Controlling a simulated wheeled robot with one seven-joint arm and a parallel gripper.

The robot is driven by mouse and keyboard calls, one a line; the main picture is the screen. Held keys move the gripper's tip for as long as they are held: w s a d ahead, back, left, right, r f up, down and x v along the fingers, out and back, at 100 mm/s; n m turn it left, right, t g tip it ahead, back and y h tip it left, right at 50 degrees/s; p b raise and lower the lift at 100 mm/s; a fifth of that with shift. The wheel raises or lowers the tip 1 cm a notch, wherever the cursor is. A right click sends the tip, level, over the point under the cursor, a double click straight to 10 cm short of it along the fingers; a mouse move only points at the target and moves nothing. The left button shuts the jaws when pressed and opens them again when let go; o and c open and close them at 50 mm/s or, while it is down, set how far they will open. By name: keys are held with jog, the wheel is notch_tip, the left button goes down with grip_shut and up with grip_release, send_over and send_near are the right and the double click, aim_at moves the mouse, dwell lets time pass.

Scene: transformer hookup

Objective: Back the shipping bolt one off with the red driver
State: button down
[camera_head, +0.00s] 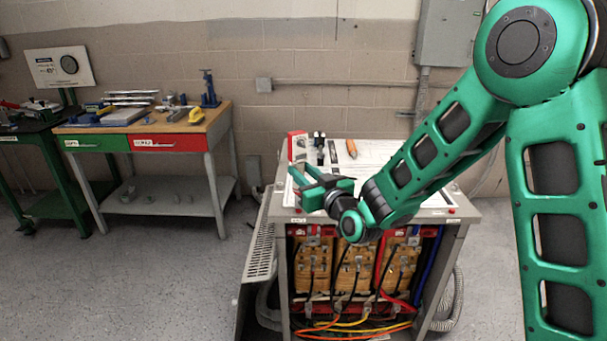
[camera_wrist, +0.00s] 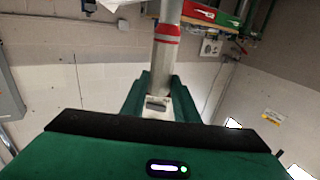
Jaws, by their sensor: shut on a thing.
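My gripper (camera_head: 300,186) is over the left front part of the cabinet top, its green fingers pointing left. In the wrist view my gripper (camera_wrist: 160,105) is shut on a pale grey rod with red bands, the likely red driver (camera_wrist: 166,55). The rod runs up out of the top of that view, and its far end is out of sight. In the head view I cannot make out the held driver clearly. Shipping bolt one cannot be told apart in either view. The transformer cabinet (camera_head: 468,222) is open at the front, showing orange-brown coils (camera_head: 352,268).
A red-and-white box (camera_head: 297,146), black parts (camera_head: 319,142) and an orange tool (camera_head: 352,148) are at the back of the cabinet top. A panel (camera_head: 258,255) leans at its left. A workbench (camera_head: 208,118) stands left, with clear floor (camera_head: 165,270) in front.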

jog(key=shift+a+f, duration=0.1)
jog(key=shift+f, duration=0.9)
dwell(2.5)
jog(key=shift+r, duration=0.15)
dwell(1.6)
jog(key=shift+r, duration=2.25)
